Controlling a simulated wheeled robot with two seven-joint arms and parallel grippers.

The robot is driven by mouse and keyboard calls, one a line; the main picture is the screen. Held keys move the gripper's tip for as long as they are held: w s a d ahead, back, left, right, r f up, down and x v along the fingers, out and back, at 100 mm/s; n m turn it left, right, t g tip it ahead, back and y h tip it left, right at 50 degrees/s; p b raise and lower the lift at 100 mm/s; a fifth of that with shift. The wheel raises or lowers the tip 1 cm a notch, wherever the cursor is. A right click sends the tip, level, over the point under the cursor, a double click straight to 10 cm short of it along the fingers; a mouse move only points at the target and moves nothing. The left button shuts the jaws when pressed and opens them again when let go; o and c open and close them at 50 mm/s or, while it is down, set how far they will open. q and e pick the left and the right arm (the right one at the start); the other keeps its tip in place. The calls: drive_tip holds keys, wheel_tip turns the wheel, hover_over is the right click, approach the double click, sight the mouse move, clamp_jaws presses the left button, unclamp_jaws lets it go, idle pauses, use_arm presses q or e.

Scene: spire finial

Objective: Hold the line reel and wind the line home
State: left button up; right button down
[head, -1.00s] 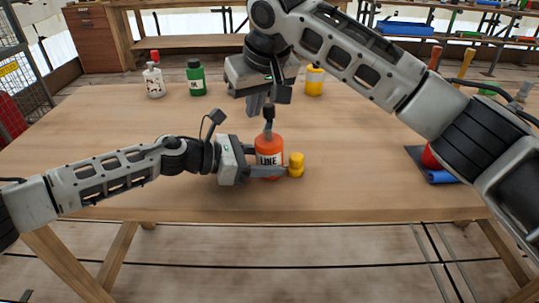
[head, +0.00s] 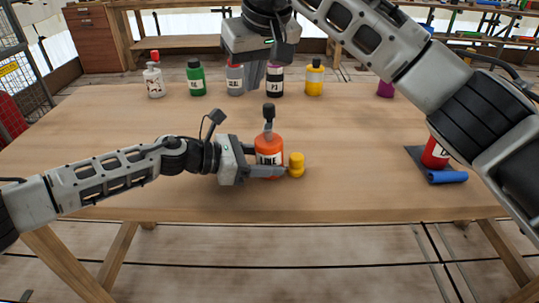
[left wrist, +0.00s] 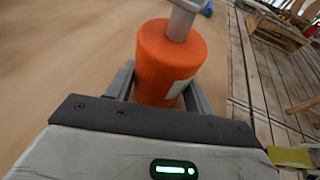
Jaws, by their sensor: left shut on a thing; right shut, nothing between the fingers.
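The line reel (head: 269,146) is an orange cylinder with a partly hidden white "LINE" label and a dark knob on a grey stem on top. It stands upright on the table. My left gripper (head: 270,172) is shut on it low down; in the left wrist view the reel (left wrist: 168,62) sits between the two fingers (left wrist: 160,92). My right gripper (head: 257,76) is shut and empty, raised above and behind the reel, apart from its knob. Whether any line hangs out cannot be seen.
A small yellow object (head: 296,165) stands close to the reel's right. Several bottles, including a green one (head: 196,78) and a yellow one (head: 314,78), line the table's back. The table (head: 150,118) is clear at left.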

use_arm(q)
drive_tip(key=o, duration=0.8)
drive_tip(key=shift+o, duration=0.2)
